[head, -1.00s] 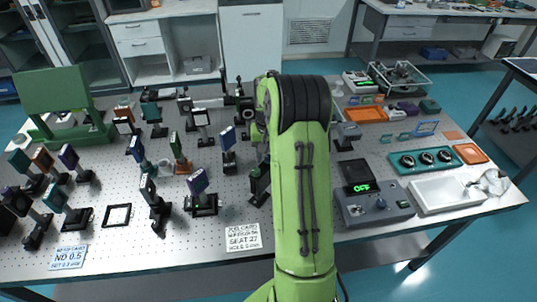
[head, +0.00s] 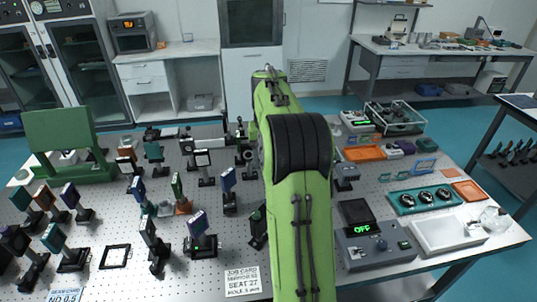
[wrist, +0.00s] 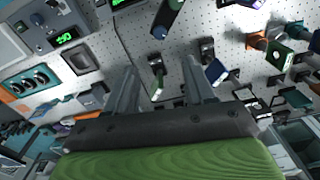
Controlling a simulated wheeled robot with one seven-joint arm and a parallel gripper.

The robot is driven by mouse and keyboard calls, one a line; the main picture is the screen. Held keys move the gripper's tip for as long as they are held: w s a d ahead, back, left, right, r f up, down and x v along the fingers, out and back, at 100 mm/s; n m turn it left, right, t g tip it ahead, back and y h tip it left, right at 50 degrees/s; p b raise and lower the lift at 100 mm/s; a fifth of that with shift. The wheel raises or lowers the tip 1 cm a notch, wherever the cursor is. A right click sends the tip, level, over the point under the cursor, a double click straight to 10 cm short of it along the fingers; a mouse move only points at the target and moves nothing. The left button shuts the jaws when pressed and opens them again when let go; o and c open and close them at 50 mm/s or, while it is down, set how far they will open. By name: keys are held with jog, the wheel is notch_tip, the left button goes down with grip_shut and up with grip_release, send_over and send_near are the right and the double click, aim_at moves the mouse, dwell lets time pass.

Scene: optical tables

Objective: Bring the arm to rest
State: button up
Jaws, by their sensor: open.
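My green arm (head: 300,215) rises through the middle of the head view, with its black elbow joint in front and a forearm reaching back over the optical table (head: 200,270). My gripper (wrist: 160,72) shows in the wrist view. Its two grey fingers are wide apart with nothing held between them. Past the fingers, the perforated table top and a small post-mounted optic (wrist: 157,72) show. The arm hides my gripper in the head view.
Several mounted optics stand left of my arm, including a blue one (head: 228,180). A green stand (head: 62,142) is at back left.

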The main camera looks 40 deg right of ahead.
jog(key=shift+r, duration=0.35)
jog(key=s+a+r+n+t+h, duration=0.15)
jog(key=s+a+r, duration=0.25)
jog(key=a, duration=0.5)
jog(key=s+a+r+n+t, duration=0.1)
jog(key=s+a+r+n, duration=0.2)
jog(key=a, duration=0.5)
jog(key=s+a+f+n+t+y, duration=0.1)
jog(key=s+a+f+n+t, duration=0.2)
jog(key=s+a, duration=0.6)
jog(key=s+f+n, duration=0.1)
jog(key=s, duration=0.2)
jog(key=shift+s+a+f, duration=0.2)
jog(key=shift+s+f, duration=0.15)
jog(key=shift+f, duration=0.05)
